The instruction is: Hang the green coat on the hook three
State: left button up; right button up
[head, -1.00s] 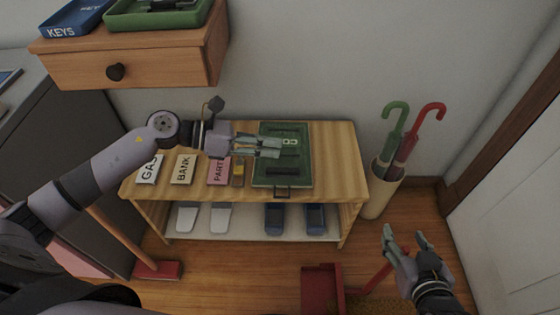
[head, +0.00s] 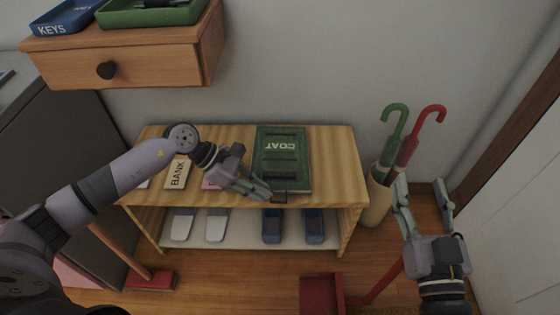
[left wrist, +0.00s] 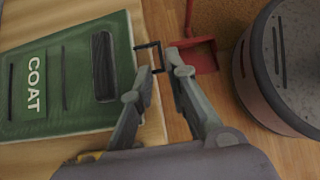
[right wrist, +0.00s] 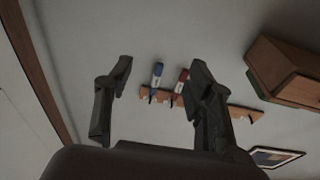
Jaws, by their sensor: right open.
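The green coat (head: 270,165), a flat green panel marked COAT, lies on the wooden bench. A dark square loop (left wrist: 149,56) sticks out from its near end, over the bench edge. My left gripper (head: 266,194) is at that end; in the left wrist view its fingertips (left wrist: 159,66) are apart, with the loop between or just beyond them. I see no firm grip on it. My right gripper (head: 424,190) is open and empty, raised in front of the umbrella stand. The right wrist view shows a wooden hook rail (right wrist: 235,108) on the wall; hook three cannot be singled out.
A blue item (right wrist: 157,75) and a red item (right wrist: 182,80) hang on the rail. Labelled cards, including BANK (head: 177,173), lie left of the coat. Shoes (head: 271,225) fill the lower shelf. Umbrellas (head: 395,125) stand at right. A red dustpan (head: 320,293) lies on the floor.

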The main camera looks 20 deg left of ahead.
pick_arm(q)
jog(key=b+x, duration=0.1)
jog(key=x, duration=0.5)
jog(key=shift+a+b, duration=0.15)
jog(key=shift+b, duration=0.15)
pick_arm(e)
notch_tip(320, 180, up, 7)
jog(key=s+t+y, duration=0.1)
jog(key=s+t, duration=0.1)
jog(key=t, duration=0.2)
jog(key=shift+s+a+t+y, duration=0.2)
jog(key=shift+s+t+y, duration=0.05)
jog(key=shift+t+y, duration=0.05)
pick_arm(q)
grip_shut()
